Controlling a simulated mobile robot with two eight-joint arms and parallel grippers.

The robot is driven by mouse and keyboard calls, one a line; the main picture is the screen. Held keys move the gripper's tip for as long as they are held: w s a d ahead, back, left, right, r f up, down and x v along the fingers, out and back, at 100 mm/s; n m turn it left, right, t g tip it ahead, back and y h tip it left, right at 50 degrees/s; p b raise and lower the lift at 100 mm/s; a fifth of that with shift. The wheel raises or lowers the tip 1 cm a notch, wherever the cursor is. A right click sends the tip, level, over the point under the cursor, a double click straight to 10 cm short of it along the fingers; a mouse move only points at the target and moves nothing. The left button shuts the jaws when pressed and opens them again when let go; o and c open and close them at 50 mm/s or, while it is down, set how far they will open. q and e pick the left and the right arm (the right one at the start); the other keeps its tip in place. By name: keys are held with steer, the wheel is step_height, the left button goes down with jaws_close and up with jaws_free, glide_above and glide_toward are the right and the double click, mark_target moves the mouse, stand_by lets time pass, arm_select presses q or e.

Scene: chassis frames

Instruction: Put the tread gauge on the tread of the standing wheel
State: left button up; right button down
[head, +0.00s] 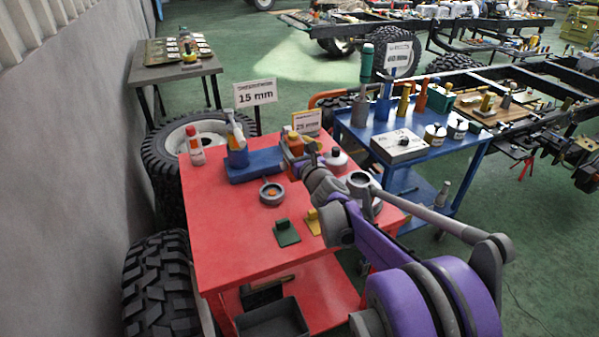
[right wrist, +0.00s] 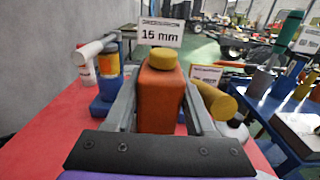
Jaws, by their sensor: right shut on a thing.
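My right gripper (head: 298,165) is over the red cart (head: 225,225), shut on an orange bottle with a yellow cap (right wrist: 160,95), which stands upright between its fingers in the right wrist view. In the head view the bottle is partly hidden behind the gripper. A black tyre (head: 155,288) stands upright beside the cart at the lower left, its tread showing. I cannot tell for sure which thing is the tread gauge; a small green piece (head: 287,233) and a yellow piece (head: 313,222) with upright tabs lie on the cart's front. My left gripper is not in view.
Tyres (head: 165,160) lie stacked behind left. A blue cart (head: 425,160) stands right. The cart's left front is bare.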

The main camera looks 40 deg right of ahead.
step_height(320, 180, down, 7)
steer(key=shift+b, duration=0.6)
steer(key=shift+f, duration=0.15)
steer(key=d, duration=0.2)
steer(key=s+d+f, duration=0.1)
steer(key=shift+d+b, duration=0.3)
steer(key=shift+d, duration=0.1)
steer(key=shift+f, duration=0.1)
steer(key=shift+f, duration=0.15)
steer(key=shift+c, duration=1.2)
jaws_free()
